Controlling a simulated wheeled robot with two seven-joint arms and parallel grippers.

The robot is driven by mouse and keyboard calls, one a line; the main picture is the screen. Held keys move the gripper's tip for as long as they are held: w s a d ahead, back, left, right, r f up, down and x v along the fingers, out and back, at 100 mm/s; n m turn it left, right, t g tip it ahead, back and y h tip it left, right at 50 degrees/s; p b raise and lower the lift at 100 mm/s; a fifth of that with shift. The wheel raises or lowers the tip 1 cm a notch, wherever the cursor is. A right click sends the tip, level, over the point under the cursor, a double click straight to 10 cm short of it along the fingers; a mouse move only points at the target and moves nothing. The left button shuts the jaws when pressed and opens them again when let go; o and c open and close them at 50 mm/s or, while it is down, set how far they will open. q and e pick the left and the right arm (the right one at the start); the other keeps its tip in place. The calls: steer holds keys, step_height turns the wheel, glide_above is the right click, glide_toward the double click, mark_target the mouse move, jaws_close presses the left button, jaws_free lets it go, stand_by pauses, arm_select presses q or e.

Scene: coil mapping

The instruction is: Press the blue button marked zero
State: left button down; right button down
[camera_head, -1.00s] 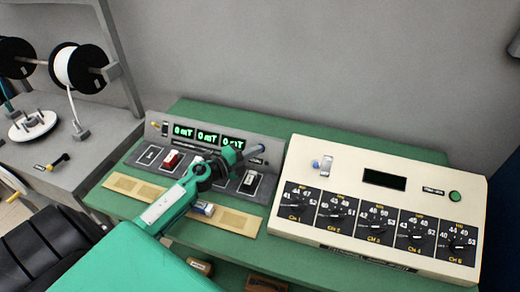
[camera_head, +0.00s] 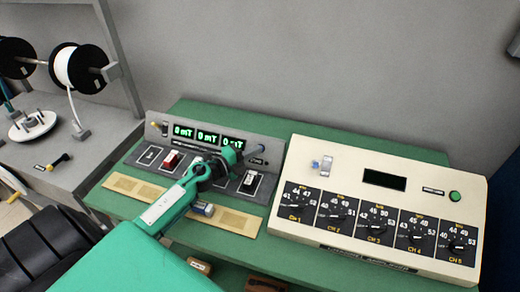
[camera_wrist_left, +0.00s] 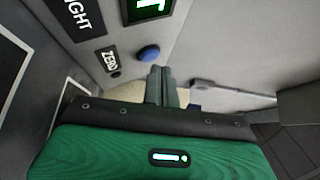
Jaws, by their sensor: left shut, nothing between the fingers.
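The button stands clear of the panel face. My left gripper (camera_wrist_left: 161,76) is shut and empty, with its fingertips just below the button in that picture. I cannot tell whether they touch it. In the head view my left gripper (camera_head: 230,158) is over the right part of the grey meter panel (camera_head: 155,130) and hides part of it. My right gripper is not in view.
Three green displays (camera_head: 207,135) read 0 mT on the panel. A cream console (camera_head: 345,160) with several knobs is to the right. Wire spools (camera_head: 78,68) stand at the left.

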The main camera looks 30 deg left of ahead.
arm_select(q)
steer(key=shift+w+f, duration=0.1)
stand_by(0.5)
steer(key=shift+w+a+f, duration=0.1)
steer(key=shift+w+f, duration=0.05)
steer(key=shift+w, duration=0.15)
steer(key=shift+s, duration=0.1)
steer(key=shift+s+r, duration=0.25)
steer(key=shift+s, duration=0.05)
